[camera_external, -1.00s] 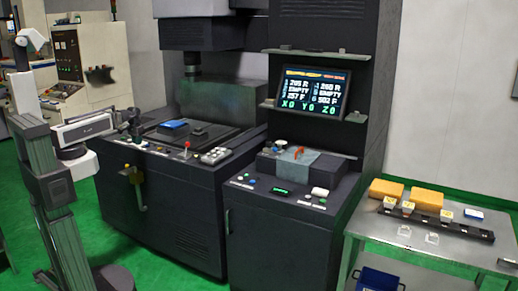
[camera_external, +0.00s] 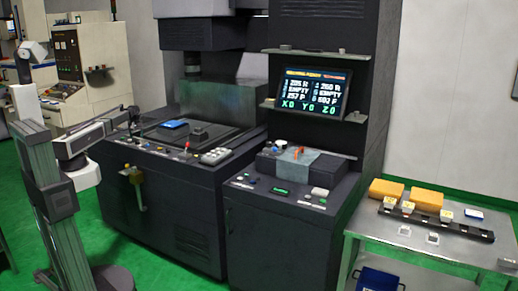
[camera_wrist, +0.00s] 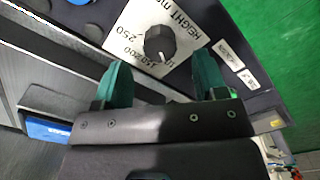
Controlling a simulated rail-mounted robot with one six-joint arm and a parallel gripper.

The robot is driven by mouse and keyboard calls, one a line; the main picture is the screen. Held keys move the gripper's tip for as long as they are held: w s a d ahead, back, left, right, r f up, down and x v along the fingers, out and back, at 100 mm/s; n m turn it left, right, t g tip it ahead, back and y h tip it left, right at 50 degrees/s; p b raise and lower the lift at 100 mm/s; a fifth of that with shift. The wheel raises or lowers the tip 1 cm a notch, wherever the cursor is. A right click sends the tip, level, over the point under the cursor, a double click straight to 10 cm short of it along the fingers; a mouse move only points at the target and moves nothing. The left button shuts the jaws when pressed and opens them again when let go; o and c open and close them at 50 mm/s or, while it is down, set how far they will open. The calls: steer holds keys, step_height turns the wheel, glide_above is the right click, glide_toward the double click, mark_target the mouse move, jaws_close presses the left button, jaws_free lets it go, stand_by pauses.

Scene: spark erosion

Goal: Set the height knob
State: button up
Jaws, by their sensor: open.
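The height knob (camera_wrist: 160,43) is a dark round knob on a white dial plate (camera_wrist: 135,22) printed with "HEIGHT" and numbers including 250 and 200. My gripper (camera_wrist: 161,60) shows two green fingers in the wrist view, spread open and empty. The knob appears between and just beyond the fingertips; I see no contact. In the external view my gripper (camera_external: 130,117) is small and dark at the left front edge of the black machine (camera_external: 165,190). I cannot make out the knob there.
Small labels (camera_wrist: 230,55) lie right of the dial, and a blue part (camera_wrist: 45,130) shows at lower left in the wrist view. In the external view, a lit screen (camera_external: 312,93) and a metal table (camera_external: 400,240) with orange blocks (camera_external: 386,190) stand to the right.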

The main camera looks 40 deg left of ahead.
mark_target(138, 142)
step_height(138, 142, down, 4)
steer(key=shift+f+b, duration=0.2)
steer(key=shift+b, duration=1.05)
steer(key=shift+r, duration=0.1)
steer(key=shift+c, duration=0.4)
steer(key=c, duration=0.9)
steer(key=shift+o, duration=0.2)
